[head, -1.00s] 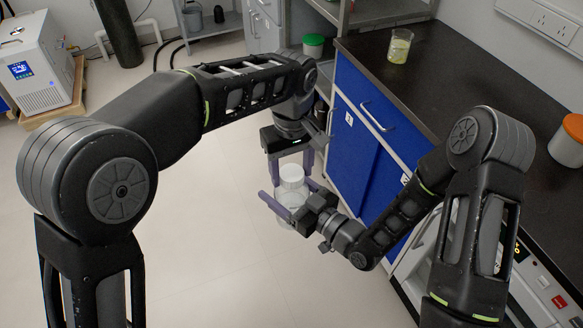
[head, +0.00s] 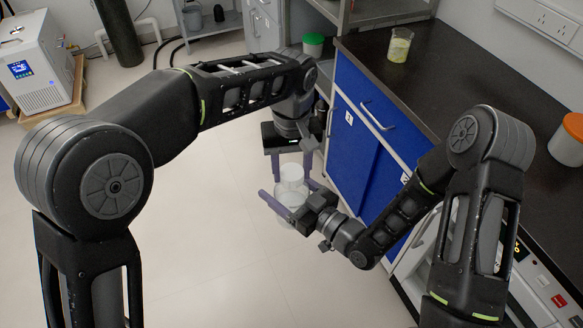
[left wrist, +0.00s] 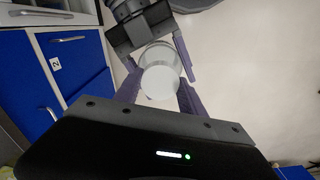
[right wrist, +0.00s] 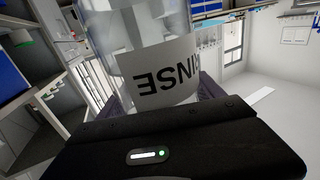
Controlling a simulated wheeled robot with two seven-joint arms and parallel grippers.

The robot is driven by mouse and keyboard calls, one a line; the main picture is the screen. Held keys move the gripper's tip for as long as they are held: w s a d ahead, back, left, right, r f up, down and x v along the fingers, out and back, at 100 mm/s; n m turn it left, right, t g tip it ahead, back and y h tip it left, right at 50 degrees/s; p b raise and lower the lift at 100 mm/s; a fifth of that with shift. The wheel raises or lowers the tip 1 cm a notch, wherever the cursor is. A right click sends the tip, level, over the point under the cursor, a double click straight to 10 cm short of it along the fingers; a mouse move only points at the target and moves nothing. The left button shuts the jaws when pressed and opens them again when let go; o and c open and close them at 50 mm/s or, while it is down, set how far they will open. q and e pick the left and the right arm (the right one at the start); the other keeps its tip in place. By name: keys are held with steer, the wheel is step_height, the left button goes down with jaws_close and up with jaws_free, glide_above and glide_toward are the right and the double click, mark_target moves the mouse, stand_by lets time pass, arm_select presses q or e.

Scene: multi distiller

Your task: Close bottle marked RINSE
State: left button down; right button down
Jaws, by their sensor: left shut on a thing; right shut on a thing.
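The clear bottle (head: 283,212) is held upright in the air over the floor. Its white label (right wrist: 160,78) reads upside down in the right wrist view, with "INSE" visible. My right gripper (head: 286,189) is shut around the bottle's body from the side. A white round cap (head: 291,174) sits at the bottle's top; it also shows in the left wrist view (left wrist: 160,83). My left gripper (head: 291,168) points down from above, shut on the cap. The seam between cap and bottle neck is too small to tell if it is tight.
A blue cabinet (head: 357,140) with a dark countertop (head: 450,100) stands close to the right. A glass beaker (head: 399,45) and an orange-lidded jar (head: 568,140) stand on the counter. Floor (head: 200,240) to the left is clear.

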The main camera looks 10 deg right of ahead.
arm_select(q)
steer(key=m, duration=1.1)
steer(key=shift+m, duration=0.4)
steer(key=c, duration=0.7)
jaws_free()
steer(key=shift+r, duration=2.25)
steer(key=shift+c, duration=0.3)
